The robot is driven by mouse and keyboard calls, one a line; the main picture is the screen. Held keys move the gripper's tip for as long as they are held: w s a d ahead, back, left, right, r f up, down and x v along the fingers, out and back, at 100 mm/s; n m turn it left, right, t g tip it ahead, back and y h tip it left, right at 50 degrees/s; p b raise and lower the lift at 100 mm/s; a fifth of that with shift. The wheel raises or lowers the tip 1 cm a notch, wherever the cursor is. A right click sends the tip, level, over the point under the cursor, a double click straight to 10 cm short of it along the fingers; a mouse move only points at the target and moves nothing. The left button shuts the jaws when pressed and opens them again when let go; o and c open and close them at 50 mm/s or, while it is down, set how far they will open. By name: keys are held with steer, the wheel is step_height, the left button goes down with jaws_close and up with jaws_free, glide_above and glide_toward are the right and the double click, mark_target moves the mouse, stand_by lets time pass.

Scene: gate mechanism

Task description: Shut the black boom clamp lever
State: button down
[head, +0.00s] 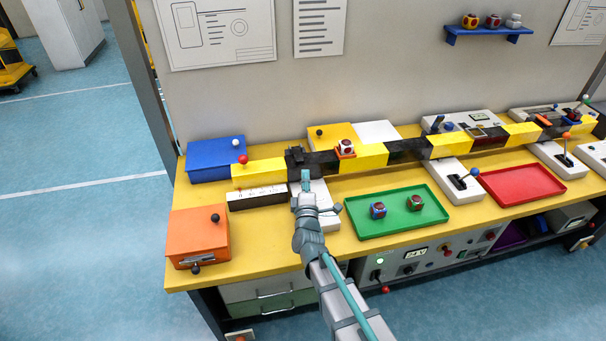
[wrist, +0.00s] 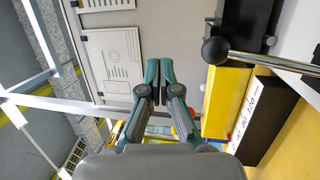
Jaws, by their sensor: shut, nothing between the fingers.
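The black boom clamp (head: 297,160) sits around the striped boom, just beyond my gripper in the head view. In the wrist view a lever with a black ball knob (wrist: 215,50) and a metal rod lies right of my fingers, in front of the black clamp body (wrist: 245,22). My gripper (wrist: 159,66) is shut and empty, its fingers together and apart from the knob. In the head view my gripper (head: 306,178) is over the clamp's white base (head: 323,192) and hides part of it. I cannot tell the lever's exact angle there.
The yellow-black boom (head: 365,157) runs along the bench. A white labelled block (head: 250,196) is left of my gripper. A green tray (head: 398,213) with two cubes is right. An orange box (head: 198,238) and blue box (head: 215,160) stand left.

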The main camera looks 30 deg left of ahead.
steer(key=s+d+r+b, duration=0.2)
steer(key=s+d+r, duration=0.1)
steer(key=s+r, duration=0.3)
steer(key=shift+s+d+r, duration=0.2)
steer(key=shift+s+d, duration=0.05)
steer(key=shift+d, duration=0.1)
